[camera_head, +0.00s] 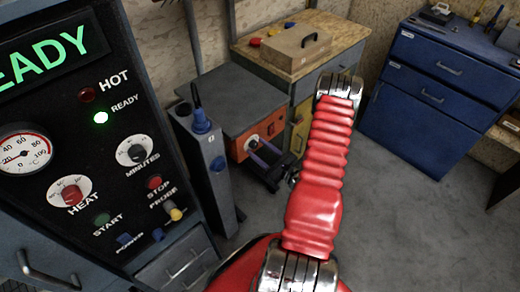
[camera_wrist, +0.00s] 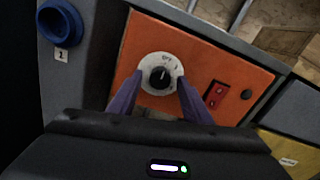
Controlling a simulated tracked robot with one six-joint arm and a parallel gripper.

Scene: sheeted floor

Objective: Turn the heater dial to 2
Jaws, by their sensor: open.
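The heater dial (camera_wrist: 160,77) is a black knob on a round white scale plate, set in an orange panel (camera_wrist: 205,60) in the wrist view. The scale's markings are too small to read surely. My gripper (camera_wrist: 159,88) is open, with one purple finger at the lower left of the dial and the other at its lower right. I cannot tell whether the fingers touch the knob. In the head view the orange panel (camera_head: 240,145) is on the grey unit, and my gripper (camera_head: 268,152) is in front of it, partly hiding the dial.
A red switch (camera_wrist: 216,94) and a black button sit right of the dial. A grey post with a blue knob (camera_head: 201,121) stands left of the panel. A black control panel (camera_head: 75,140) with a READY display fills the left. A blue drawer cabinet (camera_head: 430,90) stands right; floor between is clear.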

